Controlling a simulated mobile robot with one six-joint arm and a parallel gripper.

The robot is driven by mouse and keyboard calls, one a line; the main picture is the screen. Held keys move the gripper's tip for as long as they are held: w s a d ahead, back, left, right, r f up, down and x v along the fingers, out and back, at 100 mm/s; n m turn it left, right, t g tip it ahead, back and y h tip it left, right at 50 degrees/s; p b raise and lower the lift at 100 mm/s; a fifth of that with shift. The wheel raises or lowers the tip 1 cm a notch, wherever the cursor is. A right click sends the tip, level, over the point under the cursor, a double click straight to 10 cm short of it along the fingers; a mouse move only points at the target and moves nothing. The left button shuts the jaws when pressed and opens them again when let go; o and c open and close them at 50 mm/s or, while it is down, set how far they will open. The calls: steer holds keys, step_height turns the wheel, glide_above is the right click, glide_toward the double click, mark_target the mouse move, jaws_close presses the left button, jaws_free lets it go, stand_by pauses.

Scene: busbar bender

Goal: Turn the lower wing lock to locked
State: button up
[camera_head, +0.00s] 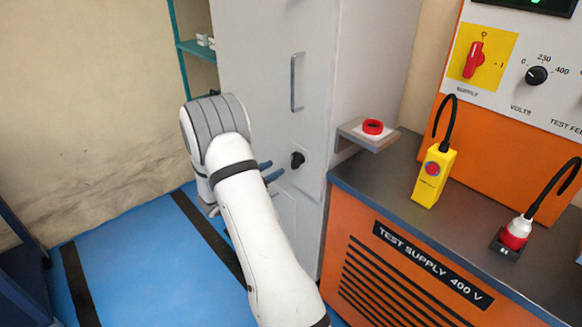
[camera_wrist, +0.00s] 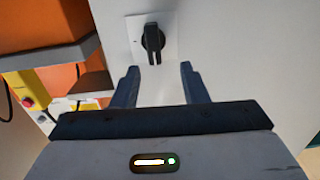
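The wing lock (camera_head: 297,159) is a small black knob on the grey cabinet door, below the door's long handle. In the wrist view the lock (camera_wrist: 153,42) is a black wing on a pale square plate, its long side running up and down the picture. My gripper (camera_head: 268,172) is close in front of the door beside the lock. In the wrist view its two dark fingers (camera_wrist: 158,72) are apart with nothing between them. The lock lies just beyond the fingertips, roughly in line with the gap. I see no contact. No second wing lock shows.
The grey cabinet (camera_head: 268,50) has a vertical handle (camera_head: 297,82). The orange test supply bench (camera_head: 400,270) stands close on the right, with a yellow pendant (camera_head: 434,172) on top. Blue floor (camera_head: 130,260) is clear at left.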

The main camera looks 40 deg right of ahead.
mark_target(292, 161)
steer(key=shift+g, duration=0.3)
steer(key=d, duration=0.8)
steer(key=shift+f, duration=0.15)
steer(key=shift+c, duration=0.4)
jaws_close()
